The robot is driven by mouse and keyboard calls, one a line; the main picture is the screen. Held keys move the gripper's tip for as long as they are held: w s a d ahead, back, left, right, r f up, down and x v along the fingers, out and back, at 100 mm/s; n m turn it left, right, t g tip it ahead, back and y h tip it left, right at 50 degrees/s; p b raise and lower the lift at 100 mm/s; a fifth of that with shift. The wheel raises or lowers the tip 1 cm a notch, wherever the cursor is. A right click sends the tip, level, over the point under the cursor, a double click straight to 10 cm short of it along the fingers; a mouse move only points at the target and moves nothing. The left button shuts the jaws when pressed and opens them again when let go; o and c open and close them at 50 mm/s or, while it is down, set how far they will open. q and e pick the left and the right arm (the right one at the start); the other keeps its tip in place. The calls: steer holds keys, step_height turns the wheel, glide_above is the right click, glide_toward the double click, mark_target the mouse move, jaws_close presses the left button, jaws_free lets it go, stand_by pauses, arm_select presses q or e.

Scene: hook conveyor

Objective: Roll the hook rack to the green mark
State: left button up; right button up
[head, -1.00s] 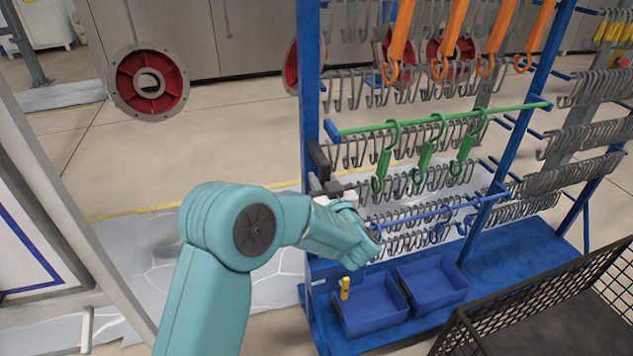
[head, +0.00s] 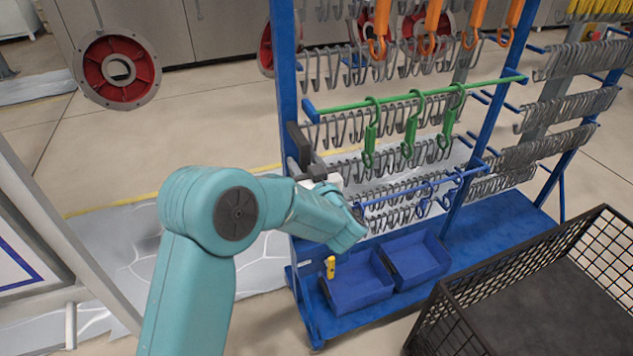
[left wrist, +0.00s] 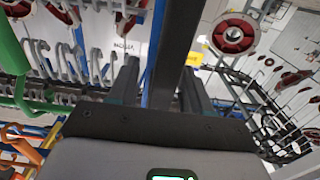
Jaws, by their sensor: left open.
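The hook rack (head: 284,85) is a blue frame with rows of grey hooks, standing upright in the middle of the head view. It carries orange hooks (head: 431,18) at the top, green hooks (head: 410,130) on a green bar, and blue hooks lower down. My left gripper (head: 308,157) is at the rack's near left post, about halfway up. In the left wrist view its two dark fingers (left wrist: 158,82) stand apart, with a dark upright post (left wrist: 176,45) between them. Contact cannot be told. My right gripper is not in view. I see no green mark.
Blue bins (head: 357,282) and a yellow-handled item (head: 330,266) are on the rack's base. A black mesh cart (head: 540,300) stands close at the right front. A red and grey disc (head: 117,70) hangs at the left. A pale frame post (head: 62,245) is at the near left.

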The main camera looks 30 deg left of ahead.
arm_select(q)
steer(key=b+v, duration=0.1)
steer(key=v, duration=1.4)
